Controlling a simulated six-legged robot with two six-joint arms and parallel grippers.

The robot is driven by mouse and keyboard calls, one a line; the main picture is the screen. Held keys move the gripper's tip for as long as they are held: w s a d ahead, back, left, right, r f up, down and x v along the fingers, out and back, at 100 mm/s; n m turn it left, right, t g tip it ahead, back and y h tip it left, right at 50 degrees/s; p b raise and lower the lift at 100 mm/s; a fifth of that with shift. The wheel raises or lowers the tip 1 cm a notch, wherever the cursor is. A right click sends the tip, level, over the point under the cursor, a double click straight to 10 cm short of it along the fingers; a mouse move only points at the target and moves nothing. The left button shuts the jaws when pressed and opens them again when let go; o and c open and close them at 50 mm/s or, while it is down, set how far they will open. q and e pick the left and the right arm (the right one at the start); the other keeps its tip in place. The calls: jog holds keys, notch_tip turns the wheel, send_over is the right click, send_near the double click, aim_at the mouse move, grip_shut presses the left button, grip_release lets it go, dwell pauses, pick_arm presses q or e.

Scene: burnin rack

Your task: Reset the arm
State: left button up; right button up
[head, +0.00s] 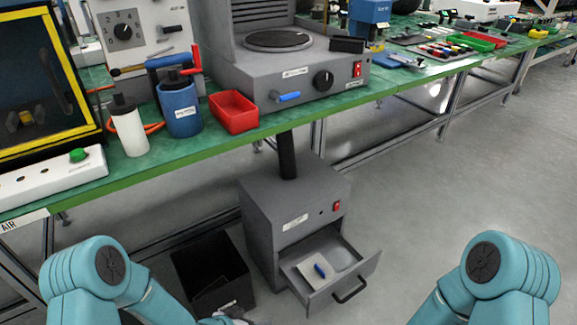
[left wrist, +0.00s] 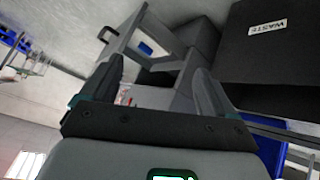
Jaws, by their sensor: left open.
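My left arm (head: 95,275) comes in from the lower left of the head view, reaching down towards the floor by the cabinet. My left gripper (left wrist: 154,88) is open in the left wrist view, with its two fingers well apart and nothing seen held between them.
A grey cabinet (head: 262,205) stands under the green bench, its drawer (head: 365,268) open, holding a pale pad and a blue item. A black bin (head: 190,262) stands left of it; the wrist view shows a WASTE label (left wrist: 267,27). Floor to the right is clear.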

pick_arm(q)
jog(key=s+a+n+g+y, duration=0.25)
jog(key=s+n+g, duration=0.35)
jog(key=s, duration=1.1)
notch_tip(320, 180, up, 29)
jog(key=p, duration=3)
jog(key=shift+d+h, duration=0.3)
jog(key=shift+h, duration=0.05)
jog(key=shift+w+f, duration=0.15)
